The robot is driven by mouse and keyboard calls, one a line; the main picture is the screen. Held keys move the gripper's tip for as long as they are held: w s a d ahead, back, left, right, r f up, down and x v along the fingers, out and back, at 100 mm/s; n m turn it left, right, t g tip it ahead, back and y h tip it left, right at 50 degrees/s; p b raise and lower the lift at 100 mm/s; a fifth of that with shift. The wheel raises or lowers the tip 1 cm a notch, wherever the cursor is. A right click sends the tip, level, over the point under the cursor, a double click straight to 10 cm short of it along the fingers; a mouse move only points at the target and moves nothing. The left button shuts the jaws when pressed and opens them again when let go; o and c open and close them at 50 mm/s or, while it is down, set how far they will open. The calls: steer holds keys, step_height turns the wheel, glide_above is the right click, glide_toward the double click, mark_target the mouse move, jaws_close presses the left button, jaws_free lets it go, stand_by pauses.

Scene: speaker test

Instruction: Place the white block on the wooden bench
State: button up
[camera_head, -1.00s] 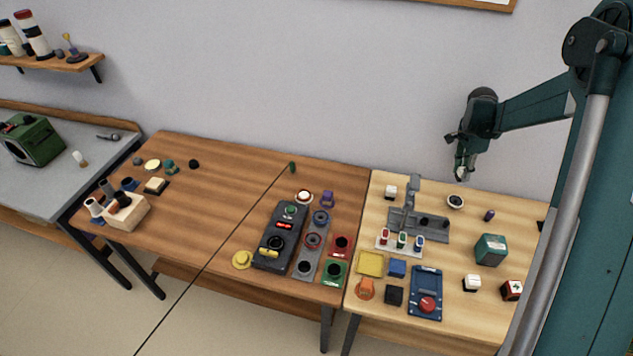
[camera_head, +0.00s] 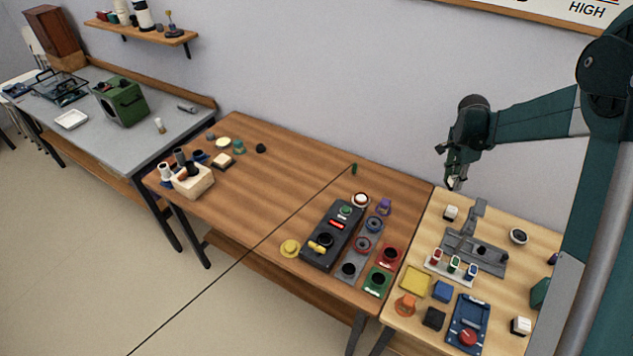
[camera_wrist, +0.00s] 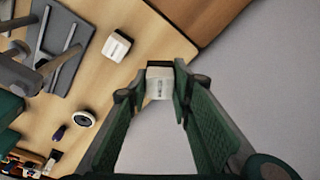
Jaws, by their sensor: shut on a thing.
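My gripper (camera_wrist: 156,84) is shut on a white block (camera_wrist: 158,88), which sits between the fingertips in the wrist view. In the head view my gripper (camera_head: 454,182) is raised above the back left part of the light wooden bench (camera_head: 537,238); the held block is hard to make out there. A second white block (camera_head: 450,212) stands on that bench near its back left corner, and it also shows in the wrist view (camera_wrist: 117,46), apart from the gripper. A darker brown wooden bench (camera_head: 290,195) adjoins on the left.
A grey fixture (camera_head: 490,255), a round white-rimmed part (camera_head: 518,236) and a blue panel (camera_head: 467,322) stand on the light bench. The brown bench carries a dark control box (camera_head: 332,236) and a wooden holder (camera_head: 193,181). Its middle is mostly clear. A grey bench (camera_head: 155,120) stands further left.

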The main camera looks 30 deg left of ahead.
steer(key=s+a+n, duration=0.1)
steer(key=s+a, duration=0.2)
steer(key=a, duration=0.5)
steer(key=s+a+n, duration=0.2)
steer(key=a, duration=0.6)
step_height(320, 180, up, 3)
steer(key=n+y, duration=0.1)
steer(key=n, duration=0.6)
glide_above(272, 210)
steer(key=shift+s+a+f+t, duration=0.15)
steer(key=shift+s+f+t, duration=0.05)
steer(key=shift+s+t, duration=0.15)
steer(key=shift+f, duration=0.1)
steer(key=shift+f+b, duration=0.4)
steer(key=shift+f, duration=2.6)
steer(key=shift+f, duration=1.9)
